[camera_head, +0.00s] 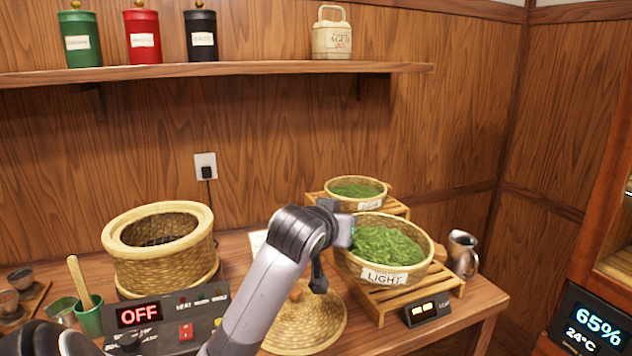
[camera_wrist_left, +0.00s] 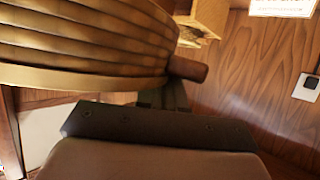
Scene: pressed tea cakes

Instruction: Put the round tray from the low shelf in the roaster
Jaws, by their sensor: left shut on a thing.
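The round woven tray (camera_head: 428,263) labelled LIGHT holds green leaves and is over the lower wooden rack (camera_head: 445,284). I cannot tell whether it touches the rack. My left gripper (camera_head: 340,232) is at its left side, shut on its handle. The left wrist view shows a ridged round side of the tray (camera_wrist_left: 85,40) and a wooden handle (camera_wrist_left: 187,70) at the fingers (camera_wrist_left: 165,97). The roaster (camera_head: 163,262) is a woven drum at left with an open top. Its panel reads OFF. My right gripper is not in view.
A second leaf tray (camera_head: 378,199) stands behind on a higher rack. A woven lid (camera_head: 318,335) lies on the table in front. A metal jug (camera_head: 463,255) is at right. A green cup (camera_head: 89,318) with a wooden tool stands left of the panel.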

